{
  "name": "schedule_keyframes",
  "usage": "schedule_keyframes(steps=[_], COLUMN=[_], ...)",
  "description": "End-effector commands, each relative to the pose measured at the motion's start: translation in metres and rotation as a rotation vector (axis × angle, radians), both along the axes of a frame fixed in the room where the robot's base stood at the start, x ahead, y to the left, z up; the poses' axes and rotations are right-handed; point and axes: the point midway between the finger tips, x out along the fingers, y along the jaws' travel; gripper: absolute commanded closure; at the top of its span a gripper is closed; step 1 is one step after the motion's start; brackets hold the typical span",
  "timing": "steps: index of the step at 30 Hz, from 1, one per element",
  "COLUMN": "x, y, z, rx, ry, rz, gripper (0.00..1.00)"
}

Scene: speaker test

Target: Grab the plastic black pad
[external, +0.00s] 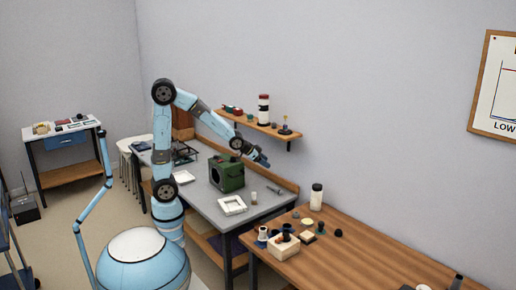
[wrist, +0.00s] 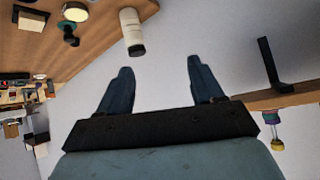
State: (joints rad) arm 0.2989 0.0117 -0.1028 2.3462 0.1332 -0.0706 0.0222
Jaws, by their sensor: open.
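My gripper (external: 262,160) is in the air beside the wall shelf, above the far side of the grey bench. In the wrist view my gripper (wrist: 159,68) has its two dark fingers wide apart, with only bare wall between them. I cannot tell for sure which thing is the plastic black pad. A small dark round piece (external: 338,233) lies on the wooden table at the lower right, well away from my gripper; it is too small to identify.
The grey bench holds a green box (external: 226,173) and a white tray (external: 233,206). The wooden table holds a white bottle (external: 317,196), a yellow disc (external: 307,222) and a pale box (external: 284,247). The wall shelf (external: 258,126) is close by; its black bracket (wrist: 270,66) shows in the wrist view.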

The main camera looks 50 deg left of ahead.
Motion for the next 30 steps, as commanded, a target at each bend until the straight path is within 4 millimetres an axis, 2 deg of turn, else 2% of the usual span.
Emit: schedule_keyframes(steps=[1,10,16,21,25,30], x=[0.006,0.025,0.021,0.008,-0.002,-0.010], y=[-0.017,-0.110,-0.171,-0.217,-0.241,-0.257], z=[-0.013,-0.073,-0.118,-0.155,-0.176,-0.190], rx=[-0.007,-0.085,-0.156,-0.224,-0.268,-0.298], ry=[-0.007,-0.082,-0.122,-0.148,-0.164,-0.174], rz=[-0.031,-0.197,-0.300,-0.376,-0.417,-0.442], gripper=[0.34,0.34,0.34,0.34,0.34,0.34])
